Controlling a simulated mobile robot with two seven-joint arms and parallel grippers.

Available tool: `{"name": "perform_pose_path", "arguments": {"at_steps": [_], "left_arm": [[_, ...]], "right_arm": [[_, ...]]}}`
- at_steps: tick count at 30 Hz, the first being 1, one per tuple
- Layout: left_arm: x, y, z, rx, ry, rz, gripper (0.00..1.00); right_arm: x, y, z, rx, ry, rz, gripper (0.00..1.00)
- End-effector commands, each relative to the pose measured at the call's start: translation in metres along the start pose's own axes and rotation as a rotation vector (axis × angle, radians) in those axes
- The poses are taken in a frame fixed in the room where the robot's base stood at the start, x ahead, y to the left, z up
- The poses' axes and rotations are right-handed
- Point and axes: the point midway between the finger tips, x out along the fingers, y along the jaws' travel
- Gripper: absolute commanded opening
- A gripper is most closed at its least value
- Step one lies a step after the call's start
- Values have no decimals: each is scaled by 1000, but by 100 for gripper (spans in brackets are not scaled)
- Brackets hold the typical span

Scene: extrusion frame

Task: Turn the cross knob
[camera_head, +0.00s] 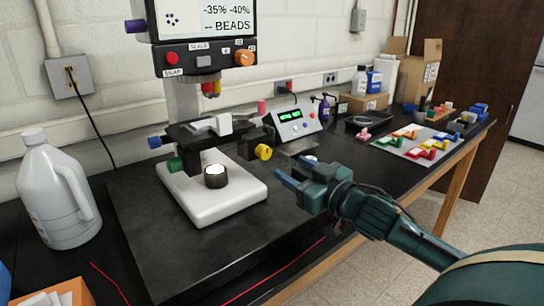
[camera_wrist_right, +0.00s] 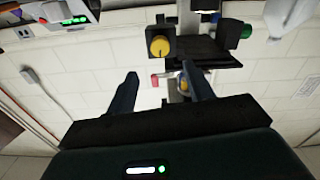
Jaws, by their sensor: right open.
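A microscope-like instrument with a white base (camera_head: 215,195) stands on the black bench and carries several coloured knobs. I cannot tell for certain which is the cross knob. An orange, lobed-looking knob (camera_head: 243,58) is at the right of its display panel. A yellow knob (camera_head: 263,152) sits at the right of the stage and also shows in the right wrist view (camera_wrist_right: 159,46). My right gripper (camera_head: 291,167) is open and empty, to the right of the yellow knob and apart from it. Its two fingers also show in the wrist view (camera_wrist_right: 161,86). My left gripper is out of view.
A white jug (camera_head: 58,195) stands at the left. Behind the right gripper is a grey box with a green display (camera_head: 296,123). A mat with coloured parts (camera_head: 415,141) lies farther right. The bench front is mostly clear.

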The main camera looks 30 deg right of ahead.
Motion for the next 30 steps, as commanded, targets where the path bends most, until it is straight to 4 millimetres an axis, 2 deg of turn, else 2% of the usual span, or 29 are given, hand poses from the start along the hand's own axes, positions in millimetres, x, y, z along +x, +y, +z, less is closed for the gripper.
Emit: {"name": "perform_pose_path", "arguments": {"at_steps": [9,16,22,30], "left_arm": [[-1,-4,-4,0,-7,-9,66],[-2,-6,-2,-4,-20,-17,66],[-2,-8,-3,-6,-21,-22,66],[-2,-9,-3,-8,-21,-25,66]], "right_arm": [[43,1,-2,1,1,3,52],[70,1,-1,1,0,3,52],[81,0,0,0,-1,1,52],[83,0,1,-1,-2,1,52]]}}
